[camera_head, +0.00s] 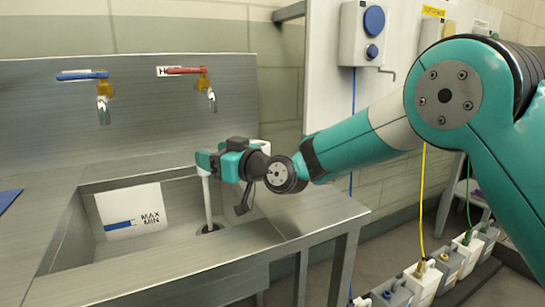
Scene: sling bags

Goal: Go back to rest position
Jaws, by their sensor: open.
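My gripper (211,165) is at the end of my teal and grey arm, over the right part of a metal sink (60,245). It is open. A white upright pipe (208,200) stands in the sink with its foot at the dark drain. The pipe's top end is at the gripper's fingers; I cannot tell whether they touch it. The arm reaches in from the right.
A blue-handled tap (103,100) and a red-handled tap (211,98) stick out above the sink. A MAX/MIN label (130,211) is on the sink's inner wall. A wall dispenser (362,35) hangs behind the arm.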

